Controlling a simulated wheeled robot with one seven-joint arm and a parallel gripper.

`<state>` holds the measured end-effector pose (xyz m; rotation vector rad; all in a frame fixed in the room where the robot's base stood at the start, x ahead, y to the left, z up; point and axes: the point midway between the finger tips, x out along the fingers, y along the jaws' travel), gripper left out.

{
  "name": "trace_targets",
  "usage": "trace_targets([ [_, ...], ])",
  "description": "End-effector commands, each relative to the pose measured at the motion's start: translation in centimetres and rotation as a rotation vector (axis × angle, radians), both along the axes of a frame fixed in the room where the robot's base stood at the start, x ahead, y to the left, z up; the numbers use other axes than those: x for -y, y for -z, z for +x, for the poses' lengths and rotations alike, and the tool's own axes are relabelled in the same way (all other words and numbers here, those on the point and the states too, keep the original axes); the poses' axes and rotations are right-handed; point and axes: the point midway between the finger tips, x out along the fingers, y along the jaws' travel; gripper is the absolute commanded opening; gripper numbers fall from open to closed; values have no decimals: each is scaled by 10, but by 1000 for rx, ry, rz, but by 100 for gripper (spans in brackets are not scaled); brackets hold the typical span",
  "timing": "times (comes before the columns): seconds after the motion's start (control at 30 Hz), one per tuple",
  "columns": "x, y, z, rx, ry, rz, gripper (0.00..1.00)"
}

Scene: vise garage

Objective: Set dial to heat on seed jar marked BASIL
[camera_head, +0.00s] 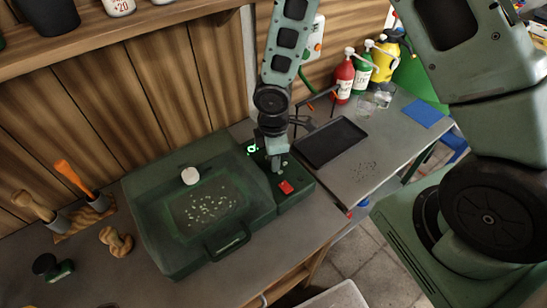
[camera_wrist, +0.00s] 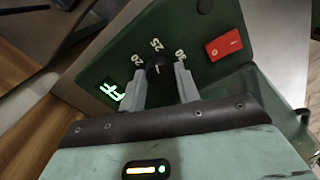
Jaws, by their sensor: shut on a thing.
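My gripper (camera_wrist: 160,80) is shut on a dark round dial (camera_wrist: 158,69), one finger on each side of it. The dial is on the green panel of the propagator; a small pale mark shows on it, roughly towards the middle number. The numbers around it look like 20, 25 and 30. A green lit display (camera_wrist: 111,91) is left of the dial; I cannot read it surely. In the head view my gripper (camera_head: 274,160) points down and hides the dial. A white jar (camera_head: 118,5) with a red "20" is on the shelf, cut off; no BASIL name is readable.
A red switch (camera_wrist: 224,45) is beside the dial. The green propagator lid (camera_head: 150,215) has a white knob (camera_head: 190,175) and a front handle (camera_head: 228,245). A black tray (camera_head: 330,141) and bottles (camera_head: 362,68) are to the right. Tools stand on the left.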

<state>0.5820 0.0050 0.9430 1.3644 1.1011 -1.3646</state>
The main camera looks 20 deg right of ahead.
Motion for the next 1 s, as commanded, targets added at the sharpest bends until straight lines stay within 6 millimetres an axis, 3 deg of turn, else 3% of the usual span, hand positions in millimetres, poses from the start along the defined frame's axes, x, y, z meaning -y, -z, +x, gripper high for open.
trace_targets([
  [0.3, -1, 0, 0, 1, 102, 1, 9],
  [0.73, 0, -1, 1, 1, 114, 1, 9],
  [0.77, 0, -1, 1, 1, 114, 1, 35],
  [0.83, 0, -1, 1, 1, 114, 1, 54],
  [1.0, 0, 0, 0, 1, 114, 1, 54],
])
